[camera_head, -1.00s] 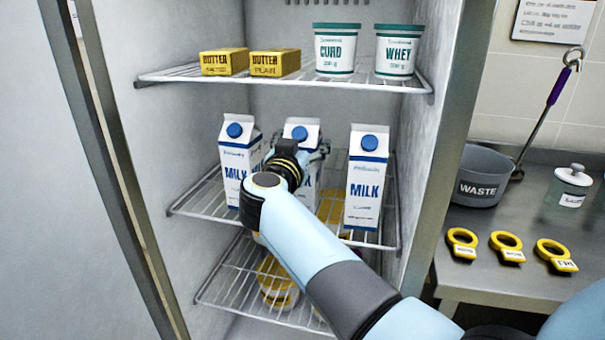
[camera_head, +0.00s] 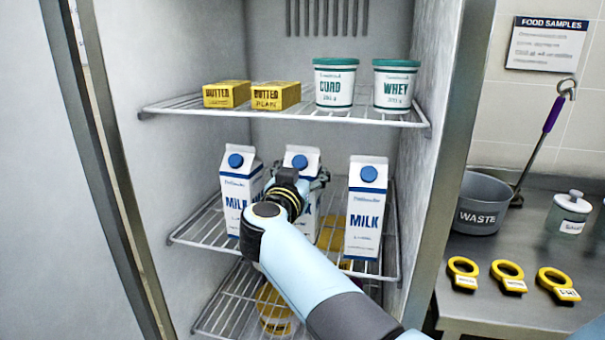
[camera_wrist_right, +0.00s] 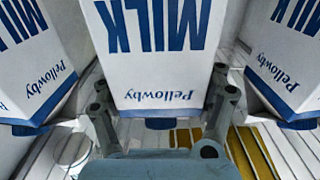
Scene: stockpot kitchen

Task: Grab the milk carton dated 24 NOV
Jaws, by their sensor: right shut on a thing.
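Three white and blue milk cartons with blue caps stand on the fridge's middle shelf: a left carton (camera_head: 237,190), a middle carton (camera_head: 301,157) and a right carton (camera_head: 365,215). My right gripper (camera_head: 305,178) is shut on the middle carton, and my wrist hides much of its front. In the right wrist view the middle carton (camera_wrist_right: 160,55) appears upside down between the two fingers, with "MILK" and "Pellowby" on it. The left and right cartons stand apart on either side. I cannot read a date on any carton. My left gripper is not in view.
The upper shelf (camera_head: 190,107) holds two butter packs (camera_head: 250,95) and tubs of curd (camera_head: 334,85) and whey (camera_head: 395,88). Yellow items sit on the lower shelf. A steel counter on the right has a waste bin (camera_head: 478,205), a jar and three yellow rings.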

